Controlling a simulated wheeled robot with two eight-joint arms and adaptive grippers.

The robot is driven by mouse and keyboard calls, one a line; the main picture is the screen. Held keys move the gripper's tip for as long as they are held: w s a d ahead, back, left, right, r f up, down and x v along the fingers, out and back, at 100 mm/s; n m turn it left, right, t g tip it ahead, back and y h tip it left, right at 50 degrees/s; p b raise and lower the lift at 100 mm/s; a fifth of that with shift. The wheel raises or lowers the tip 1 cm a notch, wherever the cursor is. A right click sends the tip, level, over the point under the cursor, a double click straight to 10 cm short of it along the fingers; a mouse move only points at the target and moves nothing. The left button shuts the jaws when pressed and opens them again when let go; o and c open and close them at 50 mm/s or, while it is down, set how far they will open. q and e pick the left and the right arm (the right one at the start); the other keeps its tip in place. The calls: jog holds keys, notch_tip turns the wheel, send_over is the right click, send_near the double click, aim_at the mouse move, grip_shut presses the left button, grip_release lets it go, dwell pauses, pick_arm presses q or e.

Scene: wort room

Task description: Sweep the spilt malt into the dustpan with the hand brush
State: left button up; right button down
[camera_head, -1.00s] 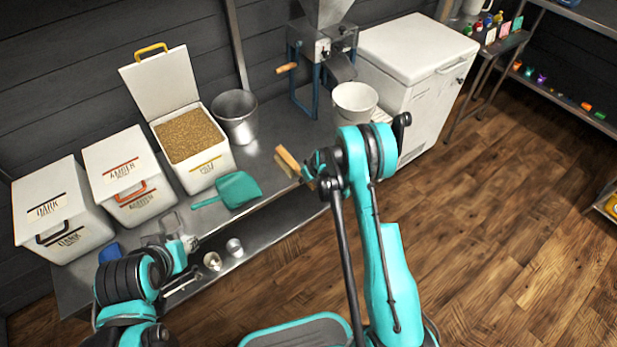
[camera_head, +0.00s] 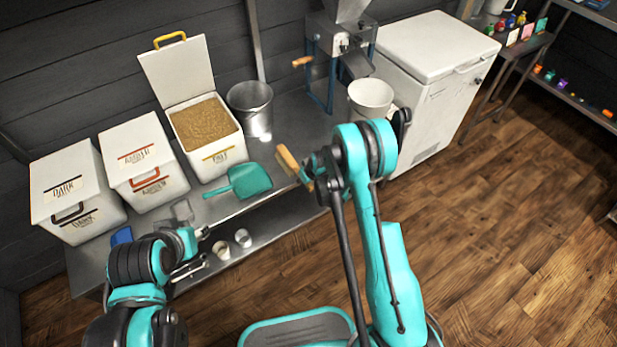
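The teal dustpan (camera_head: 248,181) lies on the steel bench in front of the open malt bin, its handle pointing left. The hand brush (camera_head: 286,158) has a wooden back with pale bristles and is just right of the dustpan. My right gripper (camera_head: 311,172) is closed around the brush, partly hidden by my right arm. Whether the bristles touch the bench is unclear. My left gripper (camera_head: 203,235) is at the bench's front edge, left of and below the dustpan. Its fingers are too small to read. I cannot make out spilt malt on the bench.
The open bin (camera_head: 222,160) full of grain stands behind the dustpan, with two lidded bins to its left. A steel bucket (camera_head: 250,106), a mill (camera_head: 340,45) and a white bucket (camera_head: 370,99) stand further right. A white chest (camera_head: 420,65) stands beyond the bench.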

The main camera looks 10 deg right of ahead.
jog(key=a, duration=0.2)
jog(key=s+a, duration=0.1)
jog(key=a, duration=0.1)
jog(key=s+a, duration=0.1)
jog(key=a, duration=0.1)
jog(key=shift+s+a+f, duration=0.1)
jog(key=shift+s+a, duration=0.05)
jog(key=shift+a, duration=0.15)
dwell(0.5)
notch_tip(320, 180, up, 6)
jog(key=d+p, duration=0.2)
jog(key=shift+w+p, duration=0.4)
dwell(0.5)
